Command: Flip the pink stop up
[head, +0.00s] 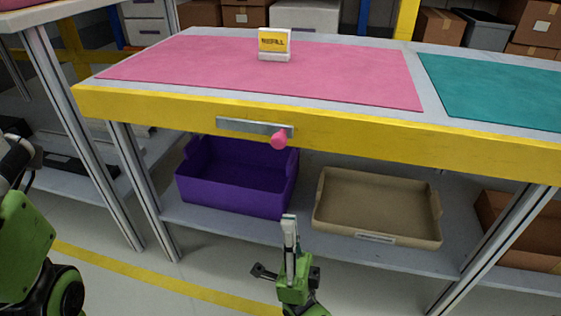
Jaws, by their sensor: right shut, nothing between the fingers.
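The pink stop (280,140) is a small pink knob at the right end of a grey metal plate (243,126). The plate is on the yellow front edge of the table, below the pink mat. The knob sticks out toward me and hangs slightly below the plate. My right gripper (289,220) is below the stop in the picture, pointing up, with its fingers shut and empty. It is apart from the stop. My left arm shows at the left edge, but its gripper is out of view.
A pink mat (190,72) with a yellow "REFILL" sign (274,44) and a teal mat (495,92) lie on the table. A purple bin (235,190) and a beige bin (375,205) stand on the shelf below. Floor in front is clear.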

